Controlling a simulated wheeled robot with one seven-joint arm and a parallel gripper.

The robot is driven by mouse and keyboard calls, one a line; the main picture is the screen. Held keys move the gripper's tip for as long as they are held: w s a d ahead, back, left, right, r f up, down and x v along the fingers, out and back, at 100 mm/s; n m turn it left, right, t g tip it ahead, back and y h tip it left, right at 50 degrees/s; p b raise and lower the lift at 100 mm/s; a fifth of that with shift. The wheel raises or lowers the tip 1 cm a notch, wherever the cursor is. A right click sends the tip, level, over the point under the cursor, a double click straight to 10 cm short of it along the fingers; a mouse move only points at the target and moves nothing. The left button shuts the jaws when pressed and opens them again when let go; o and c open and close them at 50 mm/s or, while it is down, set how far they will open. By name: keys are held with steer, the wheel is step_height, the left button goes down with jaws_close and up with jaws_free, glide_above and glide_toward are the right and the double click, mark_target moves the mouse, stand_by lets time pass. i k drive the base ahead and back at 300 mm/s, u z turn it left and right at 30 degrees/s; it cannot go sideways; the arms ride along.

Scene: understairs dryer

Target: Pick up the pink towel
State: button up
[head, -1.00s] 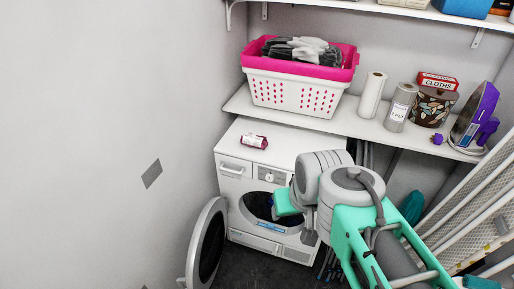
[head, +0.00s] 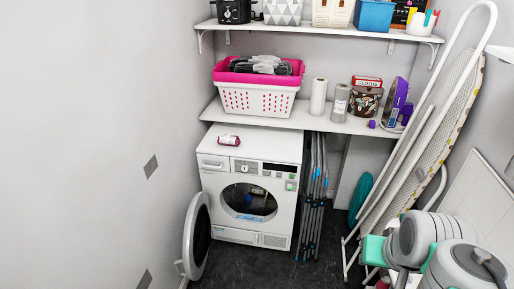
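I cannot single out a pink towel for sure. A hot-pink rim or lining (head: 288,80) tops the white laundry basket (head: 258,101) on the shelf, with grey and white cloth (head: 265,65) inside. A small dark-pink roll or packet (head: 229,140) with a white label lies on top of the dryer (head: 266,137). My arm is folded at the lower right, away from the dryer. Its gripper end is not clearly shown; a small reddish patch (head: 383,284) shows beside it.
An ironing board (head: 437,125) leans at the right, near my arm. Folded grey racks (head: 312,195) stand right of the dryer. The shelf holds paper rolls (head: 318,97), a cloths tin (head: 366,103) and a purple iron (head: 396,103). Dark floor (head: 320,260) is free in front.

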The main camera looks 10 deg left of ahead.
mark_target(225, 139)
steer(key=u, duration=0.05)
steer(key=i, duration=1.15)
steer(key=u, duration=0.7)
steer(key=i, duration=1.15)
steer(key=u, duration=1.4)
steer(key=i, duration=0.55)
steer(key=u, duration=0.45)
